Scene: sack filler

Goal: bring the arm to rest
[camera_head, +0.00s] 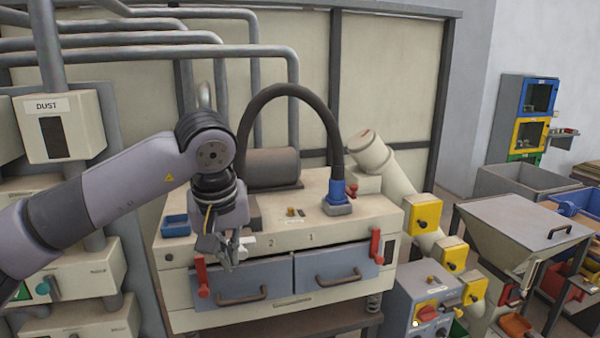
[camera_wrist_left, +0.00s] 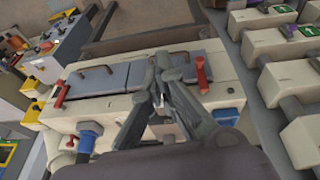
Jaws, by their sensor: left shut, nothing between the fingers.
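My left gripper (camera_head: 230,262) hangs from my left arm, pointing down, in front of the cream machine (camera_head: 290,238) in the head view. Its fingers are together with nothing between them. It also shows in the left wrist view (camera_wrist_left: 160,62), above the machine's top, near the two grey drawers. The left drawer (camera_head: 245,283) and right drawer (camera_head: 337,264) are both closed. A red handle (camera_head: 202,276) is just left of the gripper, apart from it in the head view. My right gripper is in neither view.
A black hose with a blue fitting (camera_head: 338,197) arches over the machine. A second red handle (camera_head: 375,246) is at its right. A blue tray (camera_head: 175,225) sits at its left end. A grey control box (camera_head: 425,303) and a hopper (camera_head: 522,232) stand to the right. Dust boxes (camera_head: 60,128) line the left.

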